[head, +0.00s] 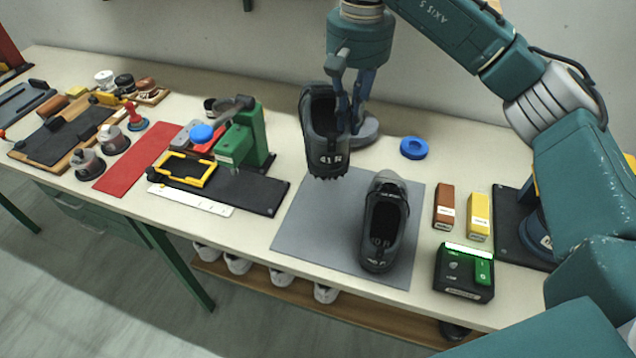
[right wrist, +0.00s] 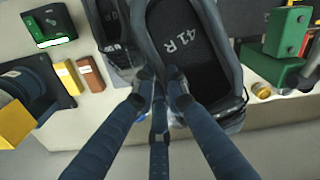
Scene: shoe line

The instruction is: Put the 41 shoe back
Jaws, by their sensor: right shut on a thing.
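A dark shoe marked 41 R (head: 328,158) hangs above the back left of the grey mat (head: 312,222), toe away from me. My right gripper (head: 352,125) is shut on the right side wall of its opening. In the right wrist view the fingertips (right wrist: 161,82) pinch that edge, and the insole of the shoe (right wrist: 185,45) shows "41 R". A second dark shoe (head: 383,228) sits on the mat to the right, its heel towards me; its top also shows in the right wrist view (right wrist: 115,30). My left gripper is not in view.
A grey round base (head: 368,132) and a blue ring (head: 413,148) stand behind the mat. A green press (head: 240,138) is to the left. Brown (head: 444,206) and yellow (head: 478,216) blocks and a black box (head: 463,277) are to the right. The mat's left part is clear.

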